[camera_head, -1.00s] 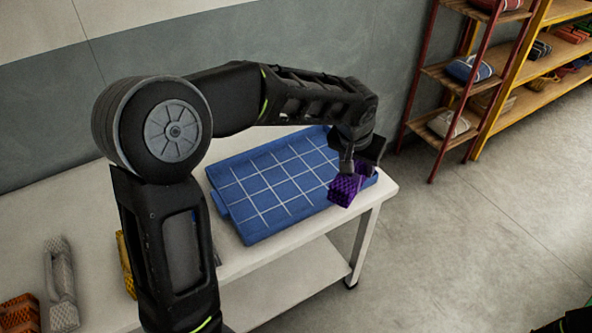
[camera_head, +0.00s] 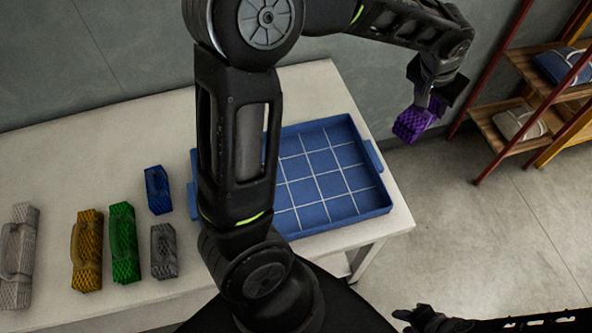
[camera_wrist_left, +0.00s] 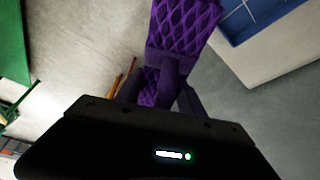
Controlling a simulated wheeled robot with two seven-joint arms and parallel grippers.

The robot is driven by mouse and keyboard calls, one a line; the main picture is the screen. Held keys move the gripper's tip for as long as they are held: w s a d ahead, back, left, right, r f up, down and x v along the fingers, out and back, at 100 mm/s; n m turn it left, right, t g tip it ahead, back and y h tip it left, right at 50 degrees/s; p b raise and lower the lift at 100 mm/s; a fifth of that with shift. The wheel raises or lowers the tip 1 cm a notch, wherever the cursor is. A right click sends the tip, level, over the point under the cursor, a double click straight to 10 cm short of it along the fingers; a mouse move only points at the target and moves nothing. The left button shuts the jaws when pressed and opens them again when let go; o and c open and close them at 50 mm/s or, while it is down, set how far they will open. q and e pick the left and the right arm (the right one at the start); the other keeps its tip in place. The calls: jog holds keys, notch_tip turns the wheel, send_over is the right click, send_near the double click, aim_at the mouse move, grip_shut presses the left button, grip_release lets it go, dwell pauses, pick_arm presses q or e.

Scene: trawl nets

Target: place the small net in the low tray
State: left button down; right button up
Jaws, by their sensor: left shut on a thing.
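A small purple net (camera_head: 412,124) hangs from my left gripper (camera_head: 426,98), which is shut on it. The net is in the air to the right of the low tray in the head view, with floor behind it. The purple net fills the upper middle of the left wrist view (camera_wrist_left: 182,32). The low blue tray (camera_head: 383,212) with a white grid lies on the white table, and its visible floor is empty. My left arm hides its left part. My right gripper (camera_head: 418,318) shows only in part at the bottom edge, and its jaws are unclear.
Several nets lie on the table left of the tray: pale grey (camera_head: 18,255), yellow (camera_head: 87,250), green (camera_head: 124,242), small blue (camera_head: 158,190) and small grey (camera_head: 164,251). A red-framed shelf (camera_head: 500,115) stands at the right. Floor is clear right of the table.

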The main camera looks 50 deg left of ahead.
pick_arm(q)
jog(key=shift+s+r, duration=0.1)
jog(key=shift+s, duration=0.1)
jog(key=shift+a+f+m, duration=0.2)
jog(key=shift+f+m, duration=0.1)
jog(key=shift+f, duration=0.1)
jog(key=s+a+f+m+g+h+b, duration=0.2)
jog(key=s+a+f+m+g+b, duration=0.1)
jog(key=m, duration=0.8)
jog(key=s+a+f+m+g+h+b, duration=0.2)
jog(key=s+a+f+m, duration=0.4)
jog(key=f+m, duration=0.4)
jog(key=shift+a+f+m+g+b, duration=0.25)
jog(key=shift+a+m+g+b, duration=0.35)
jog(key=shift+m+g+b, duration=0.35)
jog(key=shift+t, duration=0.25)
jog(key=shift+f+p, duration=0.5)
jog(key=shift+f, duration=2.65)
